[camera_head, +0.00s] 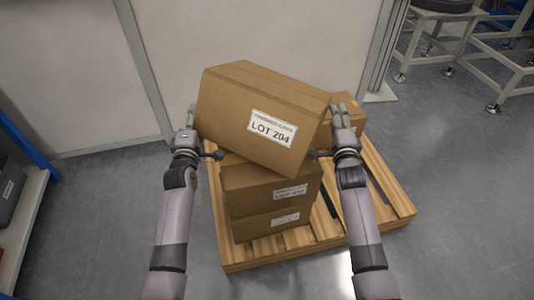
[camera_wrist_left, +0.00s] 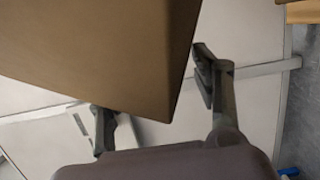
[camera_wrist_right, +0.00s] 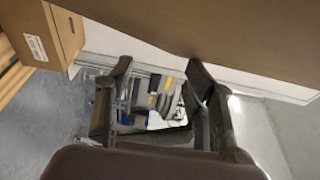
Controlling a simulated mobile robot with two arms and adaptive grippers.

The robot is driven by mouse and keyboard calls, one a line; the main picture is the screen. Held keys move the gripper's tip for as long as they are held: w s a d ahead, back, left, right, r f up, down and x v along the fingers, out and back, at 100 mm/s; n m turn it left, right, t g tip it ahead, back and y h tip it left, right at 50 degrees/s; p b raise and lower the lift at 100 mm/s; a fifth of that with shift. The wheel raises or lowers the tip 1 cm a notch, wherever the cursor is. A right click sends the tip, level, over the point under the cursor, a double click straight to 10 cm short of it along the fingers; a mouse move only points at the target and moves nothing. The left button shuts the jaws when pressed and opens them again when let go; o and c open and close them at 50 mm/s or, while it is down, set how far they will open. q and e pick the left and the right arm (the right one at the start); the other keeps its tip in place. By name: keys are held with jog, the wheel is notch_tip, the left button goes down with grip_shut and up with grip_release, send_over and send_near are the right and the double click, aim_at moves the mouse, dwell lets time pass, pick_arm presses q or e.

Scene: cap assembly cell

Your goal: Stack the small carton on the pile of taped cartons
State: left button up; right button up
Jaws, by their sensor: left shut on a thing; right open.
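A brown carton labelled LOT 204 (camera_head: 232,112) is tilted above the pile in the head view, its left end higher in the picture. A pile of brown cartons (camera_head: 245,178) with white labels stands below it; its top is mostly hidden. I cannot tell whether the two touch. My left gripper (camera_head: 191,118) is shut on the LOT 204 carton at its left end; in the left wrist view the carton (camera_wrist_left: 100,45) lies between the fingers. My right gripper (camera_head: 343,118) is open at the carton's right end. In the right wrist view the carton's face (camera_wrist_right: 230,30) hangs over the fingers.
The wooden pallet (camera_head: 240,262) carries the pile. Another carton (camera_head: 350,104) stands behind my right gripper. A pale panel wall (camera_head: 70,75) is behind. A shelf (camera_head: 22,215) is at the left edge, a metal stand (camera_head: 430,45) at the upper right. Floor at right is clear.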

pick_arm(q)
jog(key=shift+d+f+b, duration=0.5)
jog(key=shift+d+f, duration=0.2)
jog(key=shift+d, duration=0.1)
jog(key=shift+a+r, duration=0.15)
jog(key=shift+a, duration=0.85)
jog(key=shift+o, duration=1.3)
jog(key=shift+a+r, duration=0.1)
jog(key=shift+a, duration=0.35)
jog(key=o, duration=0.3)
jog(key=shift+a, duration=0.1)
pick_arm(e)
jog(key=shift+d+f, duration=0.5)
jog(key=shift+d, duration=0.35)
jog(key=o, duration=0.5)
jog(key=shift+d, duration=0.1)
pick_arm(q)
jog(key=shift+o, duration=0.4)
jog(key=o, duration=0.3)
jog(key=shift+o, duration=0.2)
